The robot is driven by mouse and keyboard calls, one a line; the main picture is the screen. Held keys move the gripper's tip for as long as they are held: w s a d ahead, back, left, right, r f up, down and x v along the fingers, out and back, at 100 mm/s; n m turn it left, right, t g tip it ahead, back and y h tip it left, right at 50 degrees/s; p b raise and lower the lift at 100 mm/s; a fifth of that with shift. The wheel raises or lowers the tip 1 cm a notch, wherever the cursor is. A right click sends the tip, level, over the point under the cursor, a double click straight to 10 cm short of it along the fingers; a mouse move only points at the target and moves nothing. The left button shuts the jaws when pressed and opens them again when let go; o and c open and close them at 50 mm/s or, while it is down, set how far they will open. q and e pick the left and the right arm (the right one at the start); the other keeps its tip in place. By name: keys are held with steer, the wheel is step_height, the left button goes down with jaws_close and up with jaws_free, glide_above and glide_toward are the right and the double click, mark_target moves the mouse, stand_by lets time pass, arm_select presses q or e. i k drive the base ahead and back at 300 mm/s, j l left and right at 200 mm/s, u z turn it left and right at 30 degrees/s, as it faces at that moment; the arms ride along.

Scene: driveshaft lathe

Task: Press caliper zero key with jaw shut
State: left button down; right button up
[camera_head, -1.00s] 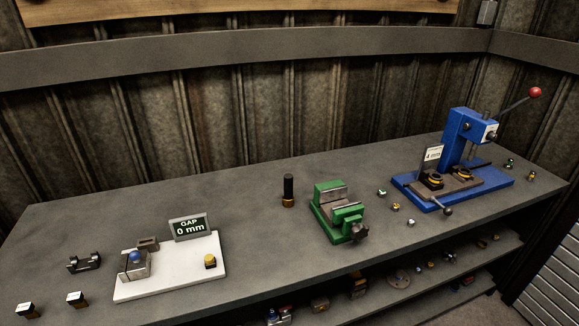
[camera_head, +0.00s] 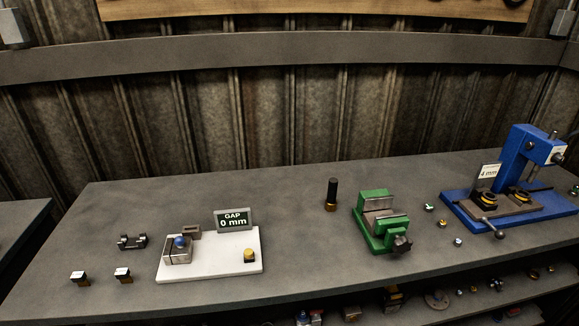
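The caliper station is a white base plate (camera_head: 222,262) on the left half of the bench. Its metal jaw block (camera_head: 178,252) with a blue knob (camera_head: 180,241) sits at the plate's left end, beside a small grey block (camera_head: 188,231). The display (camera_head: 234,220) at the back of the plate reads "GAP 0 mm". Neither of my grippers shows in the head view.
A black fork-shaped rest (camera_head: 132,242) and two small dark blocks (camera_head: 123,275) lie left of the plate. A black-handled tool (camera_head: 332,194), a green vise (camera_head: 382,220) and a blue press (camera_head: 512,180) stand to the right. The bench (camera_head: 300,270) is clear between plate and vise.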

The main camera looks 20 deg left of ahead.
mark_target(182, 252)
steer(key=u, duration=1.35)
